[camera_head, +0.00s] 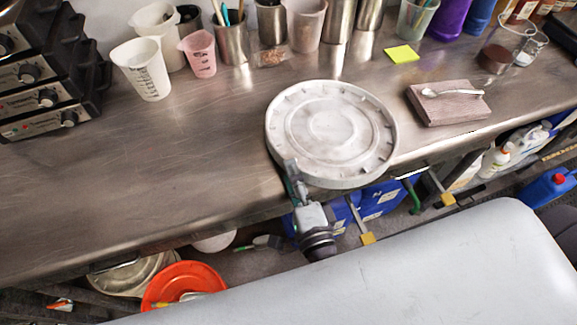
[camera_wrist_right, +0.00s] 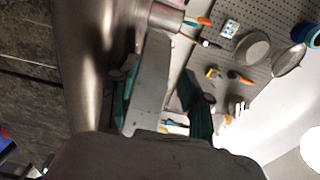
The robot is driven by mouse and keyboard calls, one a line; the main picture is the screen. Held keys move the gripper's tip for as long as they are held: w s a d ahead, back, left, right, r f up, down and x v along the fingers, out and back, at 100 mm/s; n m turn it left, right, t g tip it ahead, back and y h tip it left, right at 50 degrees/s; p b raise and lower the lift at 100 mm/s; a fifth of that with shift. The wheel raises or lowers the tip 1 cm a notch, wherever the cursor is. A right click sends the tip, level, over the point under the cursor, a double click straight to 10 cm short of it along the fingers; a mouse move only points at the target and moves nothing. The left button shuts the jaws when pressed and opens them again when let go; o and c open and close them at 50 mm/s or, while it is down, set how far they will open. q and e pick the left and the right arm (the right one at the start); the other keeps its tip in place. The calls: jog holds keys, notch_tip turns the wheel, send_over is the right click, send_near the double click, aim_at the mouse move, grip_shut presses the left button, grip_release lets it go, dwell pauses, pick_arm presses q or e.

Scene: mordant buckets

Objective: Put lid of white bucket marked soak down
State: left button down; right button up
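A round, off-white lid (camera_head: 332,125) with a ribbed rim lies flat, or nearly so, at the bench's front edge, its near part reaching past the edge. I cannot tell whether it touches the steel. My right gripper (camera_head: 291,172) is at its near-left rim, one finger over it. In the right wrist view the lid's pale edge (camera_wrist_right: 152,85) shows between the teal fingers of my right gripper (camera_wrist_right: 160,70), which appear closed on it. A whitish bucket (camera_head: 130,274) stands under the bench, partly hidden; no marking is readable. My left gripper is not in view.
The steel bench (camera_head: 170,175) is clear left of the lid. Cups and metal canisters line the back. An orange bucket (camera_head: 186,278) is below the bench.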

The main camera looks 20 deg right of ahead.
jog(key=o, duration=1)
jog(key=shift+f, duration=0.1)
jog(key=shift+s, duration=0.15)
jog(key=s, duration=1.1)
jog(key=shift+s, duration=0.4)
